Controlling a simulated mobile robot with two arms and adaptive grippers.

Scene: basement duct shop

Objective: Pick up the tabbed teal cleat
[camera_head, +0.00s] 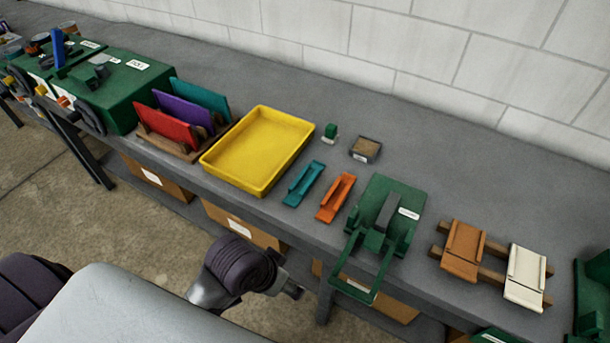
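A teal cleat (304,184) lies on the grey bench just right of the yellow tray. It is a narrow strip with a raised part; its tab is too small to make out clearly. An orange piece (336,198) of similar shape lies beside it on the right, apart from it. A dark ribbed joint of my arm shows in front of the bench, low in the picture, well short of the teal cleat. A small dark end (290,289) shows beyond that joint; its fingers cannot be made out. My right gripper is not in view.
The yellow tray (208,163) looks empty. Left of it, red, purple and teal panels stand in a wooden rack (165,145). A green fixture (398,196) stands right of the orange piece. A small green block (330,133) and a box (365,149) lie behind. The bench's front edge is close.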

